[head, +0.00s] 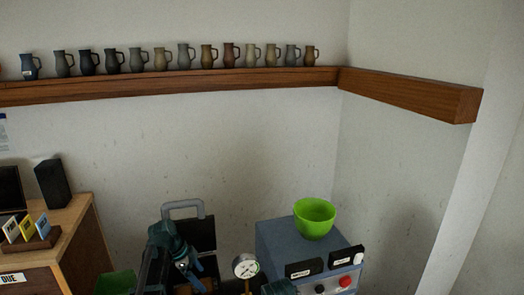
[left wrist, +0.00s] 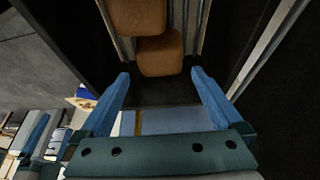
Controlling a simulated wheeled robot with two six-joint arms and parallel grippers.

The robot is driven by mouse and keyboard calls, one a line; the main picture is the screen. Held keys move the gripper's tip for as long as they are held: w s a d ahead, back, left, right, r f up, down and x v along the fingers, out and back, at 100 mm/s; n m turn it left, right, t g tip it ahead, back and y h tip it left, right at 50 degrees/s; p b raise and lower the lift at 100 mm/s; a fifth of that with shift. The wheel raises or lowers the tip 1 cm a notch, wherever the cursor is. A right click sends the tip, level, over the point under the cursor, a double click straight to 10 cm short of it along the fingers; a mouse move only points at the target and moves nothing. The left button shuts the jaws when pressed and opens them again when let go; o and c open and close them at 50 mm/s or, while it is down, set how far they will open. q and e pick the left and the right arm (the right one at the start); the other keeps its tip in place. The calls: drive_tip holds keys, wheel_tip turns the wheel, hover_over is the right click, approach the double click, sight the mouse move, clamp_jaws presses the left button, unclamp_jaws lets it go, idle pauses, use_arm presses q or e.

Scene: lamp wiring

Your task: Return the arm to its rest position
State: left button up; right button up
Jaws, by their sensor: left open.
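My left arm, dark teal, rises at the bottom of the head view, left of centre. Its gripper (head: 191,277) points downward in front of an open black case, and its fingertips are small and hard to make out there. In the left wrist view the two blue fingers of the left gripper (left wrist: 160,78) are spread wide, with nothing held between them. Two brown rounded blocks (left wrist: 158,55) lie beyond the fingertips in a dark space with metal rails. A dark teal part at the bottom edge of the head view may belong to my right arm; no right fingers show.
A black case (head: 203,236) with a grey handle stands close behind the left arm. A round gauge (head: 246,266) and a blue-grey box (head: 275,248) bearing a green bowl (head: 314,218) stand to the right. A wooden cabinet (head: 82,236) is at left. Jugs line the wall shelf (head: 180,82).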

use_arm(q)
drive_tip(key=b+x, duration=0.4)
drive_tip(key=x, duration=0.1)
drive_tip(key=shift+f, duration=0.2)
wheel_tip(320, 180, up, 13)
drive_tip(key=p, duration=1.3)
drive_tip(key=s, duration=0.1)
drive_tip(key=s+d, duration=0.1)
drive_tip(key=s, duration=0.3)
drive_tip(key=shift+s+d+f, duration=0.1)
drive_tip(key=shift+s+d, duration=0.15)
drive_tip(key=shift+s, duration=0.1)
